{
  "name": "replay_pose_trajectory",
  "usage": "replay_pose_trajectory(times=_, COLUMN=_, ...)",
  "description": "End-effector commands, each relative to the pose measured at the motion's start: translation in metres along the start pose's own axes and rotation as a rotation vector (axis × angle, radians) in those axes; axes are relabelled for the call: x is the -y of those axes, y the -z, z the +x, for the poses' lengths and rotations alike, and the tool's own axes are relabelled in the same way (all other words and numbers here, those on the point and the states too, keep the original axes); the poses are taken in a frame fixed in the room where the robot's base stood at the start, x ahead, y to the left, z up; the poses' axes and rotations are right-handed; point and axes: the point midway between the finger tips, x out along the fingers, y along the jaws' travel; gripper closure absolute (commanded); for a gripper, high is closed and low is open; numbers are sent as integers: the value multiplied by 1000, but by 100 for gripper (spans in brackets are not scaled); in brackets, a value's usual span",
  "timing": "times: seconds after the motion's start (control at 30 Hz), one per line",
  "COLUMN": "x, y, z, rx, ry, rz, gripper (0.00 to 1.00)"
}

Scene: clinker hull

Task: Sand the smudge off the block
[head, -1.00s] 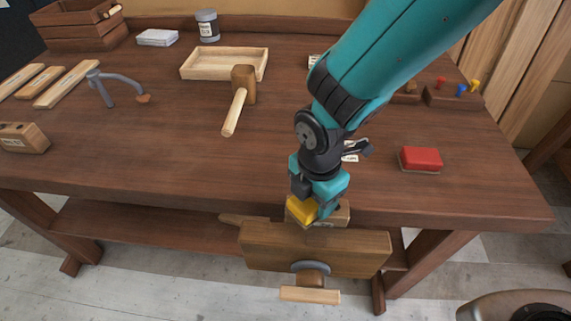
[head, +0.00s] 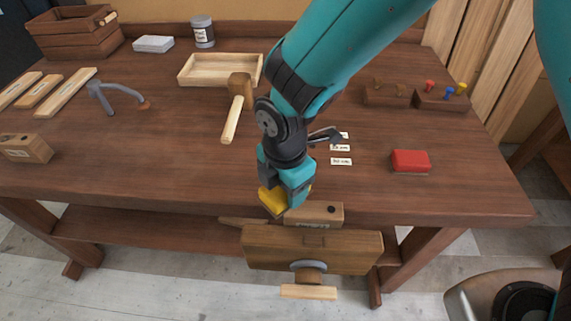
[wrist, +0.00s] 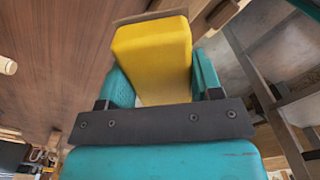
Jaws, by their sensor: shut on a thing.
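A light wooden block (head: 314,215) sits at the vise (head: 312,250) on the bench's front edge. A dark round smudge (head: 332,210) shows on its top, toward the right end. My gripper (head: 286,203) is shut on a yellow sanding block (head: 270,201), just left of the wooden block. In the wrist view the yellow sanding block (wrist: 152,58) sits between my two teal fingers, with a thin brownish layer along its far edge. I cannot tell whether it touches the wooden block. A red sanding block (head: 410,160) lies on the bench to the right.
A mallet (head: 237,105), a shallow tray (head: 220,69) and a grey curved tool (head: 115,92) lie on the bench (head: 185,160). Another wooden block (head: 25,148) is at far left. Small labels (head: 341,161) lie right of my arm. The bench between mallet and front edge is clear.

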Motion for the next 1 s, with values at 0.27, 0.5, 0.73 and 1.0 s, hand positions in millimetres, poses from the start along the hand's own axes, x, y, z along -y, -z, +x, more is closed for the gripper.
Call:
replay_pose_trajectory(times=0.27, x=0, y=-1, z=-29, rx=0, ry=1, rz=1, gripper=63)
replay_pose_trajectory(times=0.5, x=0, y=-1, z=-37, rx=0, ry=1, rz=1, gripper=63)
replay_pose_trajectory(times=0.73, x=0, y=-1, z=-36, rx=0, ry=0, rz=1, gripper=63)
replay_pose_trajectory(times=1.0, x=0, y=-2, z=-36, rx=0, ry=0, rz=10, gripper=63)
